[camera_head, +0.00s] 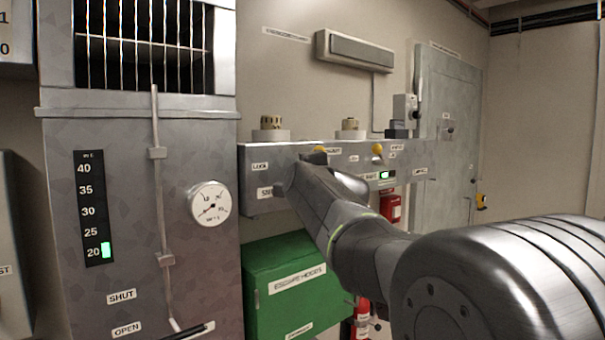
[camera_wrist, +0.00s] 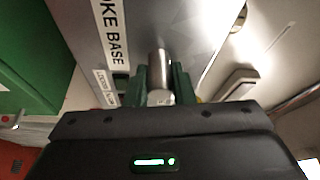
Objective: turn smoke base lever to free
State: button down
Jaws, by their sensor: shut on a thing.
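In the wrist view, my gripper (camera_wrist: 160,80) has its two dark green fingers on either side of a short round metal lever (camera_wrist: 159,66) and is shut on it. A white label (camera_wrist: 110,32) ending in "KE BASE" is beside the lever on the grey metal face. A smaller label (camera_wrist: 105,85) lies below it, too blurred to read surely. In the head view, my arm reaches the grey metal bench (camera_head: 262,150), and its links hide the gripper and the held lever. A "LOCK" label (camera_head: 260,167) shows left of the arm's end.
A green locker (camera_head: 290,270) stands below the bench. A yellow-knobbed lever (camera_head: 377,150) is to the right on the bench face. A grey column with a gauge (camera_head: 210,203) and a long rod (camera_head: 158,200) stands close on the left.

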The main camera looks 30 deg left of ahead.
jog(key=c, duration=1.3)
grip_release()
jog(key=shift+d+r, duration=0.1)
jog(key=shift+r, duration=0.1)
jog(key=shift+o, duration=0.2)
jog(key=shift+f, duration=0.1)
jog(key=b+v, duration=0.1)
jog(key=v, duration=1.2)
jog(key=shift+s+d, duration=0.2)
jog(key=shift+d, duration=0.1)
jog(key=shift+f, duration=0.1)
jog(key=p+x, duration=0.1)
jog(key=x, duration=1.2)
jog(key=shift+w+a, duration=0.25)
jog(key=shift+a, duration=0.1)
jog(key=shift+s+d, duration=0.1)
